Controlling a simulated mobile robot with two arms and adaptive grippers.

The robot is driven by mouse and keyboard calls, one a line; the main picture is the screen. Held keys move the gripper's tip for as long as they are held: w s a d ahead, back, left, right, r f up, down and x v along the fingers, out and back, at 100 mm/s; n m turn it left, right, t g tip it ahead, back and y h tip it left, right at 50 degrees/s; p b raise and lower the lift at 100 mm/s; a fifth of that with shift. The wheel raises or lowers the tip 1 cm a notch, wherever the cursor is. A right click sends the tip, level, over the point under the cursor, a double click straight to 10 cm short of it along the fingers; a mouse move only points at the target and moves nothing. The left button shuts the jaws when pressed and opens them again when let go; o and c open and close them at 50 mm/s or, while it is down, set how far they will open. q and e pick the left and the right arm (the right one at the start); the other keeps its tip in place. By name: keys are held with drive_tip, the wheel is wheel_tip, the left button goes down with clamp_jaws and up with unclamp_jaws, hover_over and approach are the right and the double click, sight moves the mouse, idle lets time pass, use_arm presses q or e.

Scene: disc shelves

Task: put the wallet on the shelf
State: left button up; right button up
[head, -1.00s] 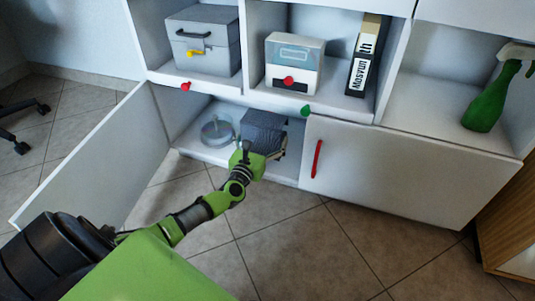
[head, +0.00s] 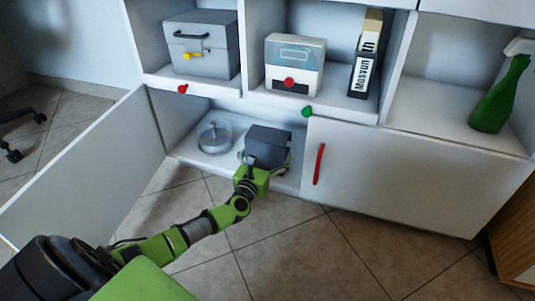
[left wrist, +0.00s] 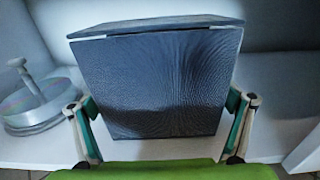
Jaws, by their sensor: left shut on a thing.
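The wallet, a dark grey, textured, box-like case (head: 268,143), is in the open lower left compartment of the shelf unit (head: 205,158), near its front edge. In the left wrist view the wallet (left wrist: 165,85) fills the middle, with a lid-like strip along its top. My left gripper (head: 266,165) reaches in from the front, its fingers (left wrist: 163,115) shut on the wallet's two sides. I cannot tell whether the wallet's underside touches the compartment floor. My right gripper is not in view.
A clear disc spindle (head: 215,138) stands left of the wallet. The open door (head: 85,175) swings out at left; the closed door with a red handle (head: 319,164) is at right.

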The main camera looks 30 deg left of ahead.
use_arm(q)
drive_tip(key=o, duration=1)
drive_tip(key=shift+c, duration=0.2)
drive_tip(key=p+v, duration=0.5)
drive_tip(key=v, duration=0.7)
drive_tip(key=shift+r, duration=0.1)
